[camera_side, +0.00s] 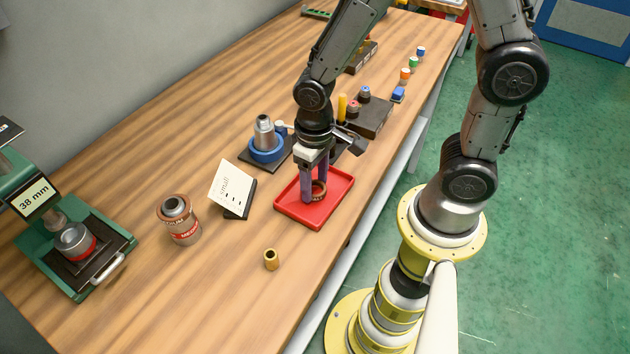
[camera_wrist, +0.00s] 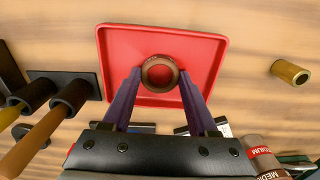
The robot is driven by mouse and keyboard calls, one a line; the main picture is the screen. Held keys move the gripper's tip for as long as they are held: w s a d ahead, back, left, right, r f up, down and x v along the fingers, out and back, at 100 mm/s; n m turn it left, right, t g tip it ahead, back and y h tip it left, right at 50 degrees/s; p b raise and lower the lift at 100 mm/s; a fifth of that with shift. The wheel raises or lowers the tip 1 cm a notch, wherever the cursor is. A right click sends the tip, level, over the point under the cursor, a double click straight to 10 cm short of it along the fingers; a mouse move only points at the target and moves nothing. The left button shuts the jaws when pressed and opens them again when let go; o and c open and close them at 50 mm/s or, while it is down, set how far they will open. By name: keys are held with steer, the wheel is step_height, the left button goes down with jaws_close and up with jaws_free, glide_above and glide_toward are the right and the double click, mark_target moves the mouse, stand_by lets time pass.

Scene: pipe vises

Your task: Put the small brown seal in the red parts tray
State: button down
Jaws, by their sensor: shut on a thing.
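The small brown seal (camera_wrist: 160,73) is a brown ring, and it also shows in the side view (camera_side: 319,190). My gripper (camera_wrist: 158,78) is shut on it, with one purple finger on each side of the ring. In the side view my gripper (camera_side: 315,190) points down over the red parts tray (camera_side: 296,214). The tray (camera_wrist: 215,44) is shallow and rectangular with a raised rim. The seal is inside the tray's outline in both views. I cannot tell whether it touches the tray floor. The tray holds nothing else that I can see.
A small brass bushing (camera_side: 271,259) stands in front of the tray. A card on a stand (camera_side: 232,188) and a can (camera_side: 179,219) are to the left. A blue ring fixture (camera_side: 265,146) and a dark block (camera_side: 369,117) are behind. A green vise (camera_side: 83,250) stands at far left.

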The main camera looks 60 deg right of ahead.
steer(key=shift+f, duration=0.3)
steer(key=shift+c, duration=0.9)
jaws_free()
step_height(320, 180, up, 12)
steer(key=s+d+r+t, duration=0.5)
steer(key=s+r, duration=0.3)
steer(key=shift+s+d+r+n+t, duration=0.2)
steer(key=shift+s+n+t, duration=0.1)
steer(key=shift+s, duration=0.1)
